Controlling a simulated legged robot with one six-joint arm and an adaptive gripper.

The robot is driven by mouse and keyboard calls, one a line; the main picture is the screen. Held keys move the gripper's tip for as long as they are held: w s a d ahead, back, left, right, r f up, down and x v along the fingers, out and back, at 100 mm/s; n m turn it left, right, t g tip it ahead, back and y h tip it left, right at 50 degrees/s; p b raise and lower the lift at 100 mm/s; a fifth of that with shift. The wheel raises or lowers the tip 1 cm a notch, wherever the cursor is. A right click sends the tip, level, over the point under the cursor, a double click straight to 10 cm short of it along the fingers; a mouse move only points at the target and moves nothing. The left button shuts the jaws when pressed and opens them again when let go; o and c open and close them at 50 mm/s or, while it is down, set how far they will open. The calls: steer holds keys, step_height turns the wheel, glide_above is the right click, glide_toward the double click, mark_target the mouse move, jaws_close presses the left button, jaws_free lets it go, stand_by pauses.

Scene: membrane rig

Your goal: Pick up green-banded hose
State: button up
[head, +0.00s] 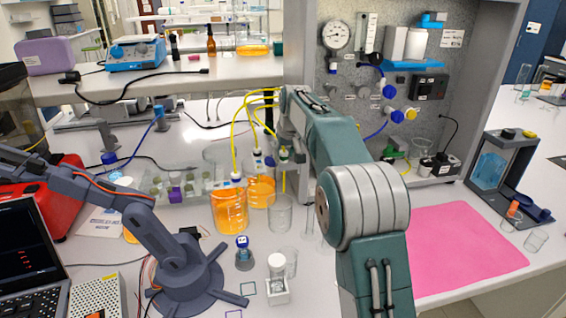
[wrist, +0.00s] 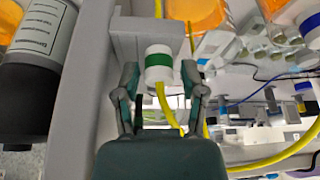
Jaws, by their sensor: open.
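The green-banded hose end (wrist: 158,64) is a white fitting with a green band and a yellow tube coming out of it. It sits against a grey block in the wrist view. In the head view its green band (head: 284,153) shows just below my arm's end. My gripper (wrist: 159,98) is open, with one finger on each side of the yellow tube, slightly short of the fitting. The fingers do not visibly grip it. In the head view my gripper (head: 288,128) is partly hidden by my arm.
Empty glass beakers (head: 280,214) stand below. A panel with gauge and valves (head: 350,90) rises behind right. A pink mat (head: 460,248) lies clear at right.

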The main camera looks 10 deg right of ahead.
steer(key=shift+w+d+f, duration=0.1)
steer(key=shift+w+f, duration=0.15)
steer(key=shift+f, duration=0.35)
steer(key=c, duration=0.6)
steer(key=shift+c, duration=0.2)
steer(key=shift+r, duration=0.1)
steer(key=shift+r, duration=5.95)
steer(key=s+d, duration=0.2)
steer(key=s, duration=1.5)
steer(key=shift+s+d, duration=0.3)
steer(key=shift+s, duration=0.1)
